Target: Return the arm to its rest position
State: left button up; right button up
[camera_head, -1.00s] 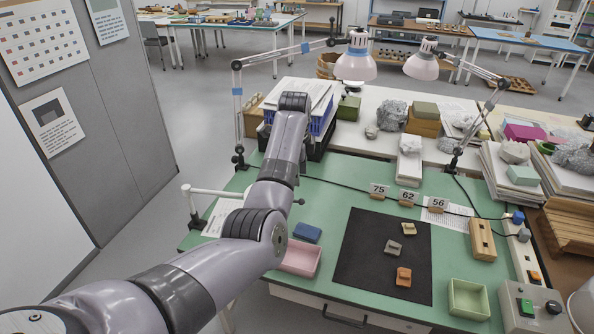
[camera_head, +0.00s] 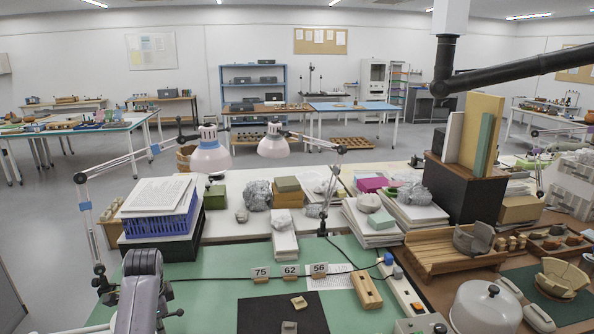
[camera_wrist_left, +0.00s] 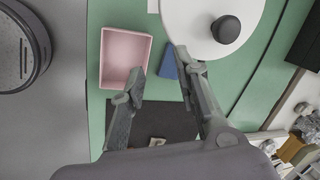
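In the head view my left arm (camera_head: 140,295) reaches in at the lower left; its gripper is hidden there. In the left wrist view my left gripper (camera_wrist_left: 160,80) has its fingers spread, with nothing held between them. Below it are the green table, a pink tray (camera_wrist_left: 120,62), a blue box (camera_wrist_left: 169,64) and part of the dark mat (camera_wrist_left: 170,118). A small sherd (camera_wrist_left: 157,142) shows on the mat. In the head view two sherds, one pale (camera_head: 299,302) and one grey (camera_head: 289,327), lie on the mat. My right gripper is not in view.
A white round thing with a black knob (camera_wrist_left: 201,25) stands close to the fingers in the wrist view. In the head view, desk lamps (camera_head: 210,155), a blue crate (camera_head: 160,224) and number cards (camera_head: 290,271) stand beyond my arm. A white dome (camera_head: 485,307) is at right.

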pick_arm(q)
jog(key=s+d+f+n, duration=0.2)
jog(key=s+f, duration=0.3)
jog(key=s, duration=0.4)
jog(key=s+d+f+n, duration=0.3)
jog(key=s+f, duration=0.2)
jog(key=s, duration=0.3)
jog(key=s+d+r+n+h, duration=0.1)
jog(key=s+d, duration=0.2)
jog(key=s, duration=0.3)
jog(key=s+d+r+n+t, duration=0.1)
jog(key=s+d+n, duration=0.1)
jog(key=s+d, duration=0.35)
jog(key=s+d+r+n+h, duration=0.1)
jog(key=s+d, duration=0.1)
jog(key=s, duration=0.6)
notch_tip(320, 180, down, 26)
jog(key=g+b, duration=0.1)
jog(key=s+a+f+g, duration=0.1)
jog(key=s+a+f, duration=0.2)
jog(key=s+f, duration=1.5)
jog(key=shift+a+f+m+b, duration=0.15)
jog(key=shift+m+b, duration=0.15)
jog(key=shift+b, duration=0.15)
